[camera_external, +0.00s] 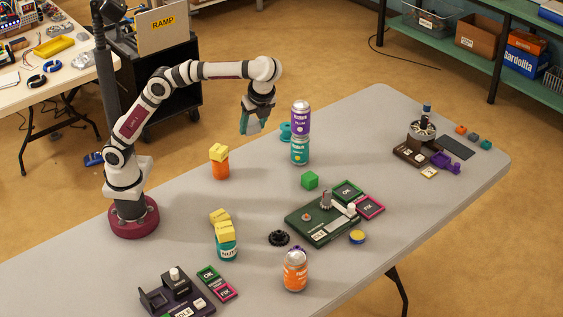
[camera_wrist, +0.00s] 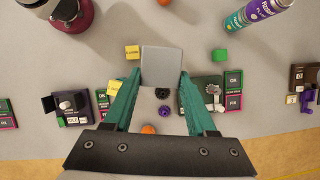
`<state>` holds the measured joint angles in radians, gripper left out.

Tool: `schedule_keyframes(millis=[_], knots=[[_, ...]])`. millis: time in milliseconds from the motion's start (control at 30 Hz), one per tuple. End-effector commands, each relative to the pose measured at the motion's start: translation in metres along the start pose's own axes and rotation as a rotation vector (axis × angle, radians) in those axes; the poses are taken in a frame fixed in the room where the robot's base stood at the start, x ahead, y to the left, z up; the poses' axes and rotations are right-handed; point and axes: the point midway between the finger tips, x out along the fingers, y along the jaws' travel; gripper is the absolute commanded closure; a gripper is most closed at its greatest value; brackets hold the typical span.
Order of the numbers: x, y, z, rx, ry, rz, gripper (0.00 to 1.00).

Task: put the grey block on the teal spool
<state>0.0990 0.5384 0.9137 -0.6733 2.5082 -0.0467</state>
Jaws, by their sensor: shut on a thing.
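My gripper (camera_external: 250,126) has teal fingers and hangs above the table, left of the stacked cans. In the wrist view its fingers (camera_wrist: 160,85) are shut on the grey block (camera_wrist: 161,65), a flat-faced grey square between the tips. In the external view the block is largely hidden by the fingers. The teal spool (camera_external: 286,131) stands on the table right of my gripper and lower than it, just left of and partly behind the can stack. Nothing shows on top of it. I cannot make out the spool in the wrist view.
A purple can (camera_external: 300,117) stands on a teal can (camera_external: 300,151) close beside the spool. A green block (camera_external: 310,180) and a dark green fixture (camera_external: 322,222) lie in front. A yellow block tops an orange can (camera_external: 220,170). Free table lies between that can and the stack.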

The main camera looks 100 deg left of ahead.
Motion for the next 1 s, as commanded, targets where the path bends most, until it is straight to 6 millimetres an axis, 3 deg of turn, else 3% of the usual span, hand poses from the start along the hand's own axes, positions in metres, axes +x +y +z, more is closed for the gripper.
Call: schedule_keyframes(millis=[167,333,467,600,833,1000], knots=[[0.021,-0.043,0.01,0.078,-0.002,-0.032,1.0],[0.053,-0.1,0.034,0.195,-0.003,-0.082,1.0],[0.086,-0.151,0.067,0.315,-0.002,-0.133,1.0],[0.122,-0.199,0.113,0.451,-0.001,-0.191,1.0],[0.166,-0.243,0.174,0.613,-0.002,-0.258,1.0],[0.178,-0.253,0.193,0.665,-0.002,-0.279,1.0]])
